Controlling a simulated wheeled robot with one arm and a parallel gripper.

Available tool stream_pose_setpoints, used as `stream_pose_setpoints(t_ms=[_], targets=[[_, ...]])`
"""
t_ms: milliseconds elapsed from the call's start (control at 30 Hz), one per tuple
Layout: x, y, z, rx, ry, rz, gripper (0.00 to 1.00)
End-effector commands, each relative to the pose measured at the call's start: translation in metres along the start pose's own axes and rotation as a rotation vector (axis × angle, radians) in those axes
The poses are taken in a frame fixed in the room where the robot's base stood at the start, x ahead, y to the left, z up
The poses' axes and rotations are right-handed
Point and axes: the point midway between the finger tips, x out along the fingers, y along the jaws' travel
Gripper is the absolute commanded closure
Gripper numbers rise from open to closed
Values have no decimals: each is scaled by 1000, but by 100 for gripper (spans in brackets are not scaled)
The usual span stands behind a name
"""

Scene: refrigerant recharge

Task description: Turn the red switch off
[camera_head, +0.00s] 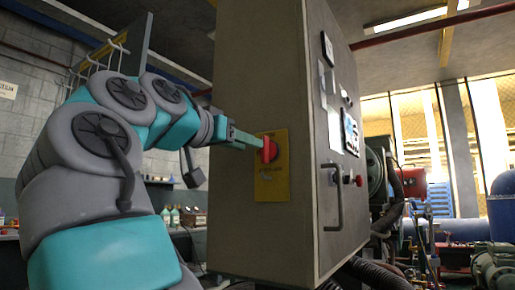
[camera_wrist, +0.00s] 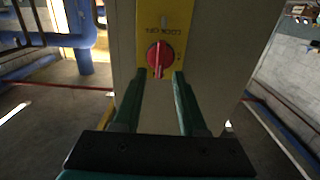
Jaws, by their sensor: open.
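The red switch (camera_head: 268,149) is a round rotary knob on a yellow plate (camera_head: 271,185) on the side of a grey cabinet. In the wrist view the red switch (camera_wrist: 160,58) sits just ahead of the fingertips, with its raised grip bar in line with the fingers. The yellow plate (camera_wrist: 168,18) carries "LOCK OFF" lettering that appears upside down there. My gripper (camera_head: 258,141) reaches the switch from the left. In the wrist view my gripper (camera_wrist: 160,74) is open, with one green finger at each side of the knob's lower edge. I cannot tell whether the fingers touch it.
The grey cabinet (camera_head: 255,75) fills the middle of the head view. Its front has a door handle (camera_head: 333,197) and a red button (camera_head: 359,180). A blue tank (camera_head: 503,205) and hoses stand at the right. A bench with bottles (camera_head: 174,215) is behind my arm.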

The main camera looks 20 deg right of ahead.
Motion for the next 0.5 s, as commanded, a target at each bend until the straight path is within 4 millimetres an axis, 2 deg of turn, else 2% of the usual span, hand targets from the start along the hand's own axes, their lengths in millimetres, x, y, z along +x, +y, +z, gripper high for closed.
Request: stream_pose_setpoints(t_ms=[500], targets=[[53, -1, -1, -3, 0, -2, 59]])
